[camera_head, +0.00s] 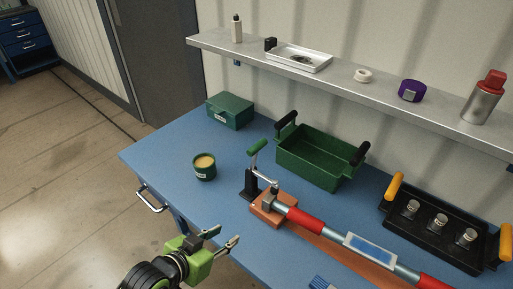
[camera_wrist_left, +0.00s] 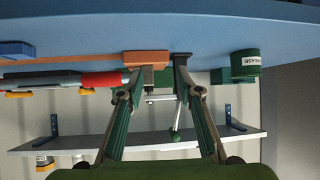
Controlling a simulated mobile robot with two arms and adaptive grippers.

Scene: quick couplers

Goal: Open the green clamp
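The green-handled clamp (camera_head: 257,147) stands on the blue table, its lever raised with the green grip at the top. Its black upright is beside an orange block (camera_head: 272,214). Its arm reaches toward the end of a red and grey pipe (camera_head: 305,222) on that block; I cannot tell whether it presses on it. In the left wrist view the green grip (camera_wrist_left: 175,136) appears beyond the fingers, upside down. My left gripper (camera_head: 224,237) is open and empty, in front of the table's near edge, apart from the clamp. My right gripper is not in view.
A green grease tin (camera_head: 204,168) stands left of the clamp. A green bin (camera_head: 318,162) with black handles is behind it, and a green box (camera_head: 230,111) is farther back. A black tray (camera_head: 425,249) with couplers is right. A shelf (camera_head: 350,83) runs above.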

